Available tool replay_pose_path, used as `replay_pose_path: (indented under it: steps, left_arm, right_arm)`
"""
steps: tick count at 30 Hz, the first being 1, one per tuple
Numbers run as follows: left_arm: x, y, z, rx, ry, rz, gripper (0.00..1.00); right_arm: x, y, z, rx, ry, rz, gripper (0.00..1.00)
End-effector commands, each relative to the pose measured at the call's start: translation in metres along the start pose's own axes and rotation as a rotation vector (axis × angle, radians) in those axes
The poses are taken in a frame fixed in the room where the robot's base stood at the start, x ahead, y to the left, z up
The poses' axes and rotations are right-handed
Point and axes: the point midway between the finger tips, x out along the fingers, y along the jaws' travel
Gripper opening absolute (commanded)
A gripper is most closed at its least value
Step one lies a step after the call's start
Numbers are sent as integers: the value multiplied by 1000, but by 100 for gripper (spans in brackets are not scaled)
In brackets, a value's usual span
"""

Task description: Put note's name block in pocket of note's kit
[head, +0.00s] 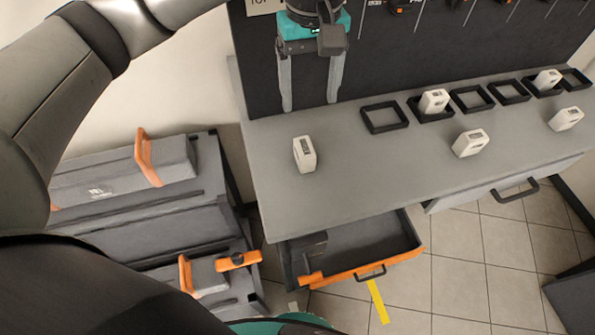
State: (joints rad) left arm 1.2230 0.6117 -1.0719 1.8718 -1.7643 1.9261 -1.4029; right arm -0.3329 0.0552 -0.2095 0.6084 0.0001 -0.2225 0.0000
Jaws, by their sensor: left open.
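Several white blocks with small dark labels are on the grey table (350,185); the labels are too small to read, so I cannot tell which is note's. One block (304,155) stands alone at the left, two more (470,143) (566,119) stand toward the front right, and two (434,101) (547,80) are at black square frames. I cannot tell which thing is note's kit or its pocket. My left gripper (310,104) is open and empty, fingers pointing down, behind the lone left block in the picture. My right gripper is not in view.
Empty black frames (384,117) line the back of the table before a dark tool panel (410,50). An open drawer (408,240) with an orange front juts out below. Grey cases with orange handles (148,160) stand at the left. The table's left front is clear.

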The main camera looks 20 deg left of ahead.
Motion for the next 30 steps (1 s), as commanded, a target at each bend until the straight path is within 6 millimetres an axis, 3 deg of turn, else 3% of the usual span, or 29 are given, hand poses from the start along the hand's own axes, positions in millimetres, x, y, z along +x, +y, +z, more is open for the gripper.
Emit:
replay_pose_path:
  steps: [5,11,16,24,30]
  left_arm:
    - [16,0,0,-13,1,-4,75]
    - [59,-1,0,-13,-1,-4,75]
    - [87,0,0,-11,1,-2,75]
    - [105,-2,1,-10,2,-2,75]
    - [130,-9,4,-11,1,-3,75]
  right_arm:
    - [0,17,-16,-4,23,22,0]
    - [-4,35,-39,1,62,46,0]
    - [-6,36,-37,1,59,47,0]
    - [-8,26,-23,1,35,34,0]
    - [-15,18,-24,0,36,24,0]
